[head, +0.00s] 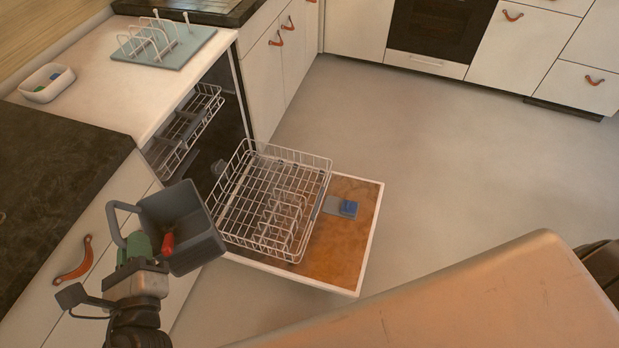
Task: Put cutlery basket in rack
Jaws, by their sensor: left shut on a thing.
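The dark grey cutlery basket (185,218) has a looped handle and is tilted in the air in the head view. My left gripper (140,262) is shut on the basket at its near side, and its fingers are partly hidden. A green and a red part show at the basket beside the gripper. The white wire lower rack (272,200) is pulled out over the open dishwasher door, to the right of the basket. The basket looks close to the rack's left edge; whether they touch I cannot tell. My right gripper is not in view.
The open door (345,240) bears a blue detergent tablet at its dispenser. An upper rack (186,125) sits inside the dishwasher. A plate drainer (160,45) and a white tub (47,84) stand on the counter. The floor to the right is clear.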

